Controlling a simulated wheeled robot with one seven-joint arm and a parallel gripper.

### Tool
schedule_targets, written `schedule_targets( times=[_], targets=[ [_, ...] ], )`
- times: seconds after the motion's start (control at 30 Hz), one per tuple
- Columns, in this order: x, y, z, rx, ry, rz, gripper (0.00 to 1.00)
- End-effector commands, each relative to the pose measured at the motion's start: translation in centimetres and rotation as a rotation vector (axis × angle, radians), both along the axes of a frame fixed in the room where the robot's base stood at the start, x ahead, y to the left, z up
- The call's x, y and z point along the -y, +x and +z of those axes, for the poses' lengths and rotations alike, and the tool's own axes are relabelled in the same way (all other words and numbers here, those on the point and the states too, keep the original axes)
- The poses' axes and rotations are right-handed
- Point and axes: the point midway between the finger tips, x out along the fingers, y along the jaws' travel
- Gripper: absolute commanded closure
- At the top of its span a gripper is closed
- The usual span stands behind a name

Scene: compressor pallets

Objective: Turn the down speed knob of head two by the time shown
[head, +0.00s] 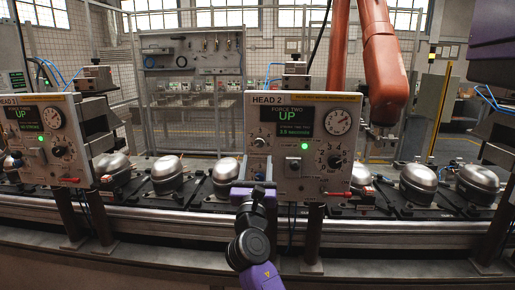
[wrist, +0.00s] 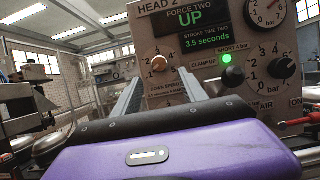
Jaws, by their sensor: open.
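The head two panel (head: 302,135) is a pale box marked HEAD 2; it fills the upper right of the wrist view (wrist: 225,60). Its display (wrist: 190,18) reads FORCE TWO, UP, and stroke time two, 3.5 seconds. The down speed knob (wrist: 158,63) is a small round knob with a numbered scale at the panel's lower left. My gripper (wrist: 160,78) is open. Its two grey fingers point at the panel, one on either side of the knob in the wrist view; I cannot tell whether they touch it. In the head view my gripper (head: 257,168) is before the panel's lower left.
A lit green lamp (wrist: 227,58), a black knob (wrist: 232,77) and gauges (wrist: 270,67) sit right of the fingers. The head one panel (head: 42,140) stands at left. Silver compressors (head: 168,174) line the conveyor (head: 150,232) behind. An orange robot arm (head: 384,60) hangs behind.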

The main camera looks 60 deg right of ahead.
Motion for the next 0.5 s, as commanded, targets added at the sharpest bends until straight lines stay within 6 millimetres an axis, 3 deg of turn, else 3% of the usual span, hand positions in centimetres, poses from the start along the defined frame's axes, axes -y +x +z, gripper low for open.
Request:
schedule_targets(
  times=[0.3, 0.5],
  targets=[
    [4.1, 1.6, 2.1, 0.004, 0.0, -0.001, 0.5],
    [5.6, 2.3, 2.6, 0.003, 0.001, 0.0, 0.5]
  ],
)
